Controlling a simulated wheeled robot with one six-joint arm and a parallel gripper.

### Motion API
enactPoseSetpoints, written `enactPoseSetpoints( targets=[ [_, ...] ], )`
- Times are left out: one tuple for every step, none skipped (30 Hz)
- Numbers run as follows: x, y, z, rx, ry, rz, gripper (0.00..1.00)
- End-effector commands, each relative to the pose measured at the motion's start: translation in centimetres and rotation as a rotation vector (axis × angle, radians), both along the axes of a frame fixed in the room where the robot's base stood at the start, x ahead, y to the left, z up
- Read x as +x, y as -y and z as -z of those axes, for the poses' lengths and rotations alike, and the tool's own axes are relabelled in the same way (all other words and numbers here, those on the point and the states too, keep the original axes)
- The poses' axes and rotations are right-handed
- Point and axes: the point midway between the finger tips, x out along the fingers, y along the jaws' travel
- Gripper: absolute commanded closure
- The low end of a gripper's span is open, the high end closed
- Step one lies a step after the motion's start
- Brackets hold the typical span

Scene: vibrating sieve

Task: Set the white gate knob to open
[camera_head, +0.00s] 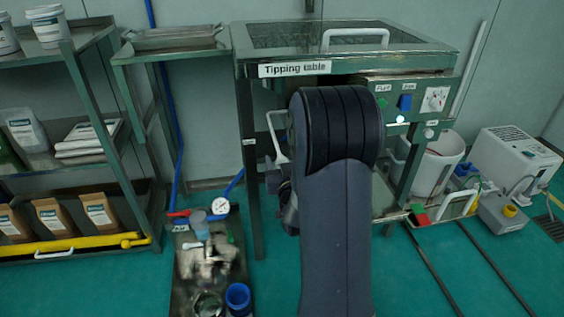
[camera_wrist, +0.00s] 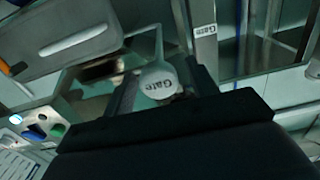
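In the wrist view the white round gate knob (camera_wrist: 158,84), its face marked "Gate", lies between the two dark fingers of my gripper (camera_wrist: 163,80). The fingers stand apart on either side of the knob, with a narrow gap seeming to show; contact is hard to judge. A "Gate" label (camera_wrist: 205,30) is on a grey leg just beyond.
A control panel (camera_head: 408,100) with green and blue switches is on the table's right side. A low tray (camera_head: 185,262) with cups and a gauge stands left of my arm. A shelf (camera_head: 95,100) with bags is at left. A white bucket (camera_head: 437,160) stands at right.

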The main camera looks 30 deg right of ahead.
Motion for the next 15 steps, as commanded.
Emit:
enactPoseSetpoints(
  targets=[
    [0.0, 0.0, 0.0, 0.0, 0.0, 0.0, 0.45],
    [0.0, 0.0, 0.0, 0.0, -0.001, 0.0, 0.45],
    [0.0, 0.0, 0.0, 0.0, -0.001, 0.0, 0.45],
    [0.0, 0.0, 0.0, 0.0, -0.001, 0.0, 0.45],
    [-0.1, 0.0, 0.0, 0.0, -0.001, 0.0, 0.45],
    [-0.2, 0.0, 0.0, 0.0, -0.001, 0.0, 0.45],
    [-0.3, -0.1, 0.0, 0.001, -0.002, 0.0, 0.45],
    [-0.5, -0.1, 0.0, 0.001, -0.002, 0.0, 0.45],
    [-0.9, -0.2, 0.1, 0.001, -0.003, 0.0, 0.45],
    [-1.2, -0.3, 0.0, 0.001, -0.003, 0.0, 0.45],
    [-1.6, -0.4, 0.0, 0.001, -0.002, 0.0, 0.45],
    [-2.3, -0.6, 0.0, 0.001, -0.003, 0.0, 0.45],
    [-2.8, -0.8, 0.0, 0.001, -0.003, 0.001, 0.45],
    [-3.3, -0.9, 0.0, 0.001, -0.003, 0.001, 0.45],
    [-4.1, -1.2, 0.0, 0.001, -0.004, 0.001, 0.45]
  ],
)
